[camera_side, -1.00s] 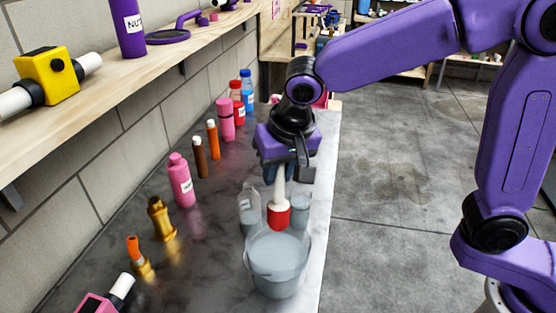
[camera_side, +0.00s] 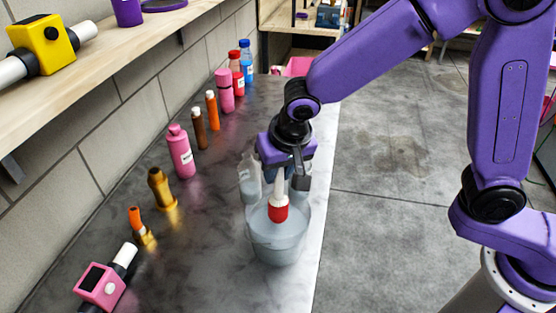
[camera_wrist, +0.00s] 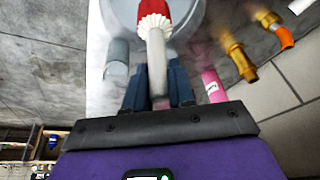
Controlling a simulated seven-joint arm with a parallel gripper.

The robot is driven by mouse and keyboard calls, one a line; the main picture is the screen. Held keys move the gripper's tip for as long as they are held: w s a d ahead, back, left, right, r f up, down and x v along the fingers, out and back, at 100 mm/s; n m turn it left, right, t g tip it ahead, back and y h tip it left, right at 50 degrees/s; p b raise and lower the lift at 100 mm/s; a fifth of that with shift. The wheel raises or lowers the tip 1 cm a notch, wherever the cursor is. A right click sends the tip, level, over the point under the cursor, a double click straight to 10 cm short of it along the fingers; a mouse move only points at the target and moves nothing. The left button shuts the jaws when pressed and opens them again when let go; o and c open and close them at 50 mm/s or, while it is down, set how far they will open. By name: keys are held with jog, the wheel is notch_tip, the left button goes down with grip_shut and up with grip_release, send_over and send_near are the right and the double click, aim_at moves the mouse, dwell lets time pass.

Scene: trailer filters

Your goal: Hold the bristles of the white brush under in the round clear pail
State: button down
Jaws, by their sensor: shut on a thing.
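My gripper (camera_side: 284,180) points down and is shut on the white handle of the brush (camera_side: 279,196). The red bristles (camera_side: 278,214) hang downward within the outline of the round clear pail's mouth. The pail (camera_side: 280,250) stands upright on the dark counter and looks filled with pale liquid. I cannot tell whether the bristle tips touch the liquid. In the wrist view the handle (camera_wrist: 157,75) runs between the fingers, and the red bristles (camera_wrist: 178,10) lie over the pail (camera_wrist: 122,12), partly cut off by the frame's top.
A clear bottle (camera_side: 249,182) stands close behind the pail, with another clear container (camera_side: 301,192) beside it, partly hidden by my gripper. A row of bottles and fittings, including a pink bottle (camera_side: 180,155), lines the wall side. The counter's pale right edge (camera_side: 318,235) is near the pail.

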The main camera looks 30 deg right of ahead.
jog(key=shift+f, duration=4.85)
jog(key=shift+r, duration=6.95)
